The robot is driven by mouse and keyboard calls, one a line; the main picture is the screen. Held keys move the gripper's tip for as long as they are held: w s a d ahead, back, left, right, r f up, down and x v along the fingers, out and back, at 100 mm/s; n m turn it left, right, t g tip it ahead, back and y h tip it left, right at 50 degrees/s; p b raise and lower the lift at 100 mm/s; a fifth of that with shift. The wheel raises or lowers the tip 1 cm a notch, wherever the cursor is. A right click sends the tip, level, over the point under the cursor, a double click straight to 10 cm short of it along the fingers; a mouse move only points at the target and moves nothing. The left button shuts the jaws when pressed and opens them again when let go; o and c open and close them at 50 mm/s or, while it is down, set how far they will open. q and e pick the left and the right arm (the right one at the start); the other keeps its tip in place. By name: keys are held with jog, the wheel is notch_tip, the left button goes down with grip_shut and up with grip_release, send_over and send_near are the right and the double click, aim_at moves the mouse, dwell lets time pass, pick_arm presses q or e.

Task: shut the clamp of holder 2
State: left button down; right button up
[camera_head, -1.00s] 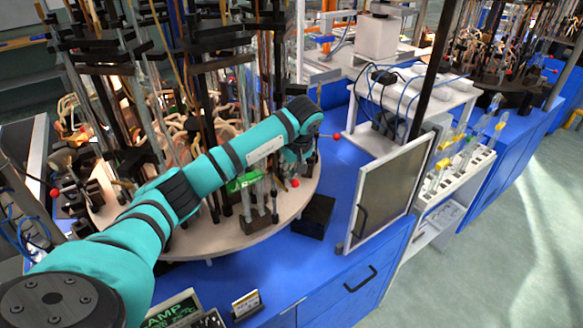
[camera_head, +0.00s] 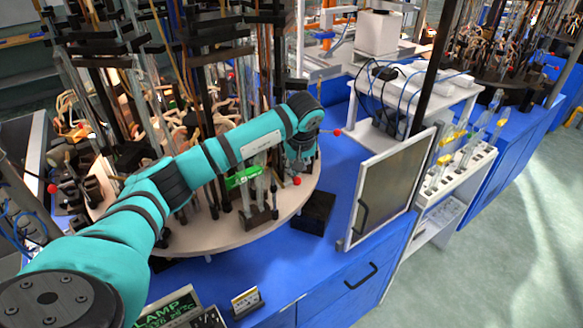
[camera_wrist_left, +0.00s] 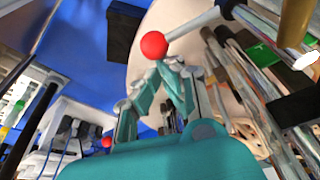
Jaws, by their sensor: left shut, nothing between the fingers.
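My left gripper (camera_head: 299,164) points down at the right rim of the round turntable (camera_head: 290,212). Its fingers (camera_wrist_left: 172,84) show in the left wrist view, closed together and empty. A red ball knob (camera_head: 297,181) on a lever is close to the fingertips. In the left wrist view this knob (camera_wrist_left: 154,45) sits just beyond the fingertips, on a light grey rod; I cannot tell whether they touch. A green clamp piece (camera_head: 243,178) holds clear tubes left of the gripper. I see no label telling which one is holder 2. My right gripper is not in view.
Tall dark posts and rods (camera_head: 203,100) crowd the turntable. Another red knob (camera_head: 337,132) is right of my arm. A black block (camera_head: 314,212) sits on the blue bench (camera_head: 230,270). A framed panel (camera_head: 392,190) stands at the right. The front bench top is mostly clear.

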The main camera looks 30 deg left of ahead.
pick_arm(q)
jog(key=s+d+m+t+h+b, duration=0.1)
jog(key=s+d+m+h+b, duration=0.1)
jog(key=s+d+m+b, duration=0.4)
jog(key=s+m+b, duration=0.2)
jog(key=b, duration=0.2)
jog(key=shift+d+m+b, duration=0.3)
jog(key=shift+d+m, duration=0.1)
jog(key=shift+s+f, duration=0.1)
jog(key=shift+s, duration=0.05)
jog(key=shift+s, duration=0.1)
dwell(0.7)
